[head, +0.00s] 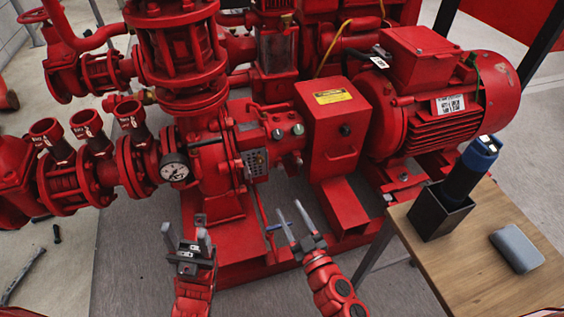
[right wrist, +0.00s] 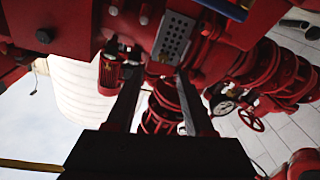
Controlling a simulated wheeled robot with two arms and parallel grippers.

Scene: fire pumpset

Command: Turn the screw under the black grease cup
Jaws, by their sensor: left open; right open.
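I cannot pick out the black grease cup or its screw with certainty. In the head view, the red pump body carries a perforated plate (head: 255,162) and silver round fittings (head: 287,131). My right gripper (head: 289,209) is open and empty, below and in front of this plate. In the right wrist view, its fingers (right wrist: 157,72) are spread, with the perforated plate (right wrist: 175,38) beyond them. A small dark fitting (right wrist: 112,46) shows near the left fingertip there. My left gripper (head: 185,232) is open and empty, below the pressure gauge (head: 174,168).
A wooden table (head: 490,275) at the right holds a black box (head: 440,212) with a dark blue-capped cylinder (head: 472,165) in it and a grey case (head: 516,249). A red motor (head: 440,95) stands behind.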

